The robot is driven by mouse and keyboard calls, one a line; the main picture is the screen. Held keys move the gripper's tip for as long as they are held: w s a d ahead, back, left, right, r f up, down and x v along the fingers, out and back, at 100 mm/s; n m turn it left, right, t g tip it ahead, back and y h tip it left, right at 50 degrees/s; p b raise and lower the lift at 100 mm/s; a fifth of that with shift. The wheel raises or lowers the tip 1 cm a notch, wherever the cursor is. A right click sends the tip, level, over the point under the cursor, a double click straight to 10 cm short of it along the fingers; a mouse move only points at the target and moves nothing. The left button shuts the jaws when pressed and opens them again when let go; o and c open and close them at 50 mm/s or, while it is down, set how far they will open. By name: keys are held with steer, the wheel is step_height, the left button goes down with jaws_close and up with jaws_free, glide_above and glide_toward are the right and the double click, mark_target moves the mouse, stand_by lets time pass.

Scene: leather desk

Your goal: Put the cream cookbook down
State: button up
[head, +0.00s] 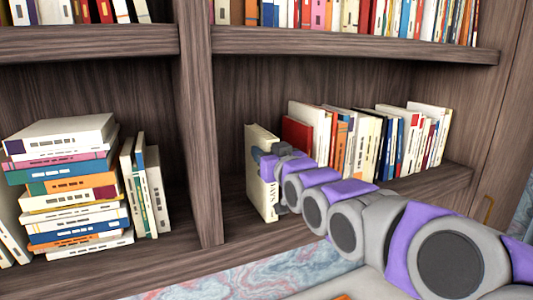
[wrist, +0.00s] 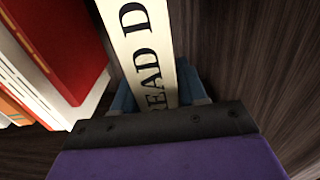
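The cream cookbook (head: 261,196) stands upright in the right shelf compartment, near the vertical divider, in the head view. Its cream spine (wrist: 143,45) with large black letters runs between my gripper's fingers in the wrist view. My gripper (head: 268,168) is at the book's right side, with its blue fingers on either side of the spine (wrist: 158,92). It looks shut on the book. The book's lower edge is at or just above the shelf board; I cannot tell whether it touches.
A row of books (head: 365,140) stands right of the cookbook, with a red book (head: 297,134) nearest. A vertical divider (head: 197,120) is on the left. The shelf board (head: 237,232) is bare in front.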

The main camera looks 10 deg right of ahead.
steer(key=o, duration=0.4)
steer(key=shift+d, duration=0.15)
steer(key=shift+r, duration=0.1)
steer(key=s+b, duration=0.1)
steer(key=s, duration=0.3)
steer(key=s+d+b, duration=0.1)
steer(key=s, duration=0.3)
steer(key=s+d+b, duration=0.1)
steer(key=s, duration=0.3)
steer(key=shift+d, duration=0.15)
steer(key=shift+w, duration=0.1)
